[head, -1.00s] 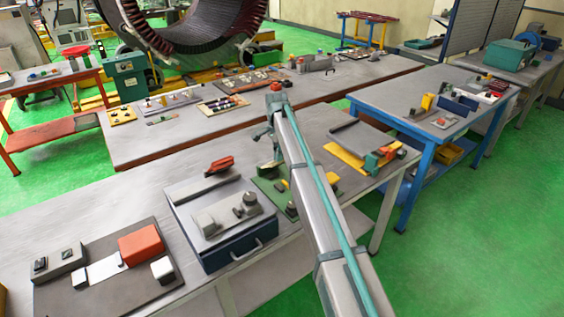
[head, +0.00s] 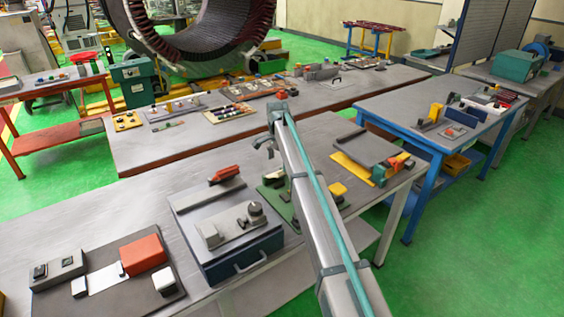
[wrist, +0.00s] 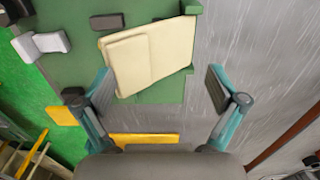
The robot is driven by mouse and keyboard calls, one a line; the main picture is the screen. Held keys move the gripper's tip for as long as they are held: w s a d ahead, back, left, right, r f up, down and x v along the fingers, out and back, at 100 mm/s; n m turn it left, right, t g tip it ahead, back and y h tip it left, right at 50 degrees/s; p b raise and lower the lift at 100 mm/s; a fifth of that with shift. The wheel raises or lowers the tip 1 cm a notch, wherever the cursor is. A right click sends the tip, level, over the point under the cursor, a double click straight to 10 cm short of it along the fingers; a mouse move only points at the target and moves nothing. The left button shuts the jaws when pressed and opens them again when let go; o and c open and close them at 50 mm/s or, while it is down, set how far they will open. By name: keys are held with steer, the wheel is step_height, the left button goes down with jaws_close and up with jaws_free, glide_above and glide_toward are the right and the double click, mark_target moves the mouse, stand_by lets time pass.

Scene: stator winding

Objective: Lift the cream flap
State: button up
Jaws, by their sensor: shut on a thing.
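The cream flap (wrist: 152,58) is a pale, slightly tilted panel with a fold line near its left side, lying over the green board in the wrist view. The left finger is close to the flap's left edge; a narrow strip shows beside the right finger. In the head view my gripper (head: 267,147) hangs small at the arm's end over the workbench. I cannot make out the flap in that view.
In the head view a blue box (head: 245,250) and a red block (head: 143,254) stand on the bench's left.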

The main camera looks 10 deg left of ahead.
steer(key=shift+o, duration=0.4)
steer(key=shift+w+a+f, duration=0.1)
steer(key=shift+a+f, duration=0.1)
steer(key=shift+a, duration=0.15)
steer(key=shift+r, duration=0.15)
steer(key=shift+c, duration=0.4)
steer(key=shift+o, duration=0.3)
steer(key=shift+d, duration=0.15)
steer(key=shift+s+r, duration=0.2)
step_height(320, 180, up, 12)
steer(key=shift+d, duration=0.2)
steer(key=shift+d+f, duration=0.1)
steer(key=shift+f, duration=0.05)
